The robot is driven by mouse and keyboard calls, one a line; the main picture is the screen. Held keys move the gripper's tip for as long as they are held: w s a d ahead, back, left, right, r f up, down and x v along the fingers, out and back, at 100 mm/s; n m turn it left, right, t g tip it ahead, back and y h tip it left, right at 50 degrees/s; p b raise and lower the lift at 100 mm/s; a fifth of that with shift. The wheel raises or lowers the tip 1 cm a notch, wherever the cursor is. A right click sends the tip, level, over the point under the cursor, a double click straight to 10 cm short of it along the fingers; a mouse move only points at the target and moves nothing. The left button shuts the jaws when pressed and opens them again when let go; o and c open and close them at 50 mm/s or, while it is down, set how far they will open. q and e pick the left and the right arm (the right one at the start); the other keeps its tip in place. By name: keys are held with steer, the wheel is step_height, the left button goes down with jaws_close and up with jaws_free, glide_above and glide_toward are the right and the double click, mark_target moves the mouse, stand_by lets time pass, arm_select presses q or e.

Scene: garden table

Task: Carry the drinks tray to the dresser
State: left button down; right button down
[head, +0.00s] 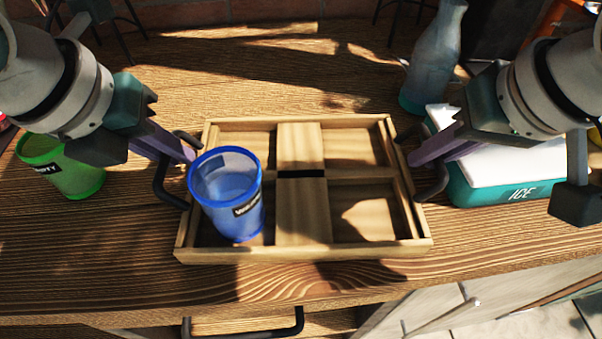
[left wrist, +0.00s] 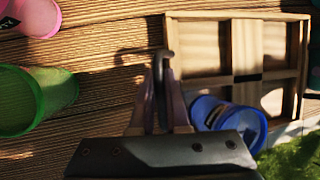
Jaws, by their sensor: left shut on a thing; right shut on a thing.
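The wooden drinks tray (head: 305,253) lies on a wooden top in the head view, with compartments and a dark handle at each end. A blue cup (head: 228,195) stands in its front left compartment; the other compartments look empty. My left gripper (head: 187,154) is shut on the tray's left handle (head: 163,185). My right gripper (head: 413,160) is shut on the right handle (head: 436,185). The left wrist view shows my left gripper (left wrist: 163,68) at the handle, with the tray (left wrist: 203,80) and blue cup (left wrist: 235,122) to the right.
A green cup (head: 70,170) stands left of the tray. A teal and white ice box (head: 508,188) stands close on the right, with a bluish bottle (head: 433,60) behind it. A pink cup (left wrist: 38,15) shows in the left wrist view. The wood behind the tray is clear.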

arm_select(q)
steer(key=shift+r, duration=0.2)
arm_select(e)
steer(key=shift+r, duration=0.2)
